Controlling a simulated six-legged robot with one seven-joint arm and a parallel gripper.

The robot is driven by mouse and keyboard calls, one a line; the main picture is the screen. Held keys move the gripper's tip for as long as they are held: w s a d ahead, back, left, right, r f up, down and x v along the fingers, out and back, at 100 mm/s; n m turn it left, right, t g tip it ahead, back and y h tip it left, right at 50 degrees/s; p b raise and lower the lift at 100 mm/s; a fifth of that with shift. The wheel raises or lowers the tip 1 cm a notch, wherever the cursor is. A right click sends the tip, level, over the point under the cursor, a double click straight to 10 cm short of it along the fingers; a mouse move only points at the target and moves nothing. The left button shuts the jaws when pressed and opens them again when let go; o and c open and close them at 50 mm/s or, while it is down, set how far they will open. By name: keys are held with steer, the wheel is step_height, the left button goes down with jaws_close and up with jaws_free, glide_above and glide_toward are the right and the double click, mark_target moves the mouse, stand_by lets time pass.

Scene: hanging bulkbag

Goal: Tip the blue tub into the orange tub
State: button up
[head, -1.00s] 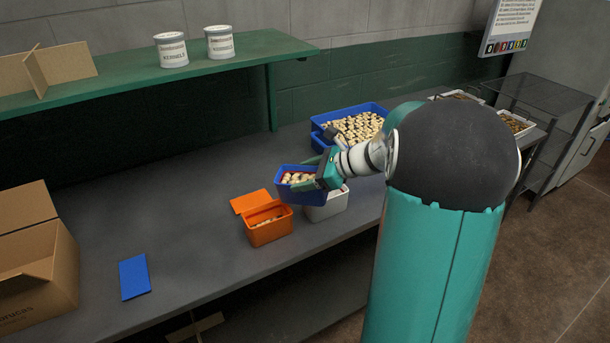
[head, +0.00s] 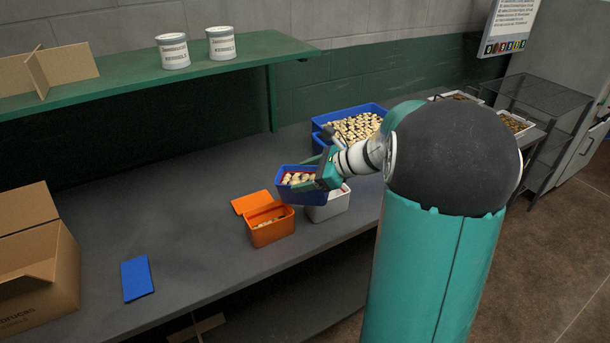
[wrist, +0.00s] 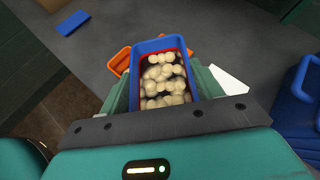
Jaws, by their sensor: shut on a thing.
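The blue tub (head: 300,194) is held by my gripper (head: 322,180) in the air, nearly level. It is filled with pale rounded pieces, which also show in the wrist view inside the blue tub (wrist: 162,45). My gripper's teal fingers (wrist: 160,88) are shut on both sides of it. The orange tub (head: 270,234) stands on the bench just left of and below the blue tub, open, with some pieces inside. Its orange lid (head: 250,201) is at its back left. In the wrist view the orange tub (wrist: 118,62) is partly hidden behind the blue tub.
A white tub (head: 328,206) stands right of the orange tub, partly under the blue tub. A large blue crate (head: 375,107) of pale pieces is behind. A flat blue lid (head: 136,278) and a cardboard box (head: 60,262) lie left. The bench between is clear.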

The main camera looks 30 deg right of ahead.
steer(key=shift+a+r, duration=0.25)
steer(key=shift+a, duration=0.05)
stand_by(0.9)
steer(key=shift+h, duration=0.3)
steer(key=shift+d, duration=0.1)
steer(key=shift+a, duration=0.2)
steer(key=shift+d, duration=0.1)
steer(key=shift+r, duration=0.1)
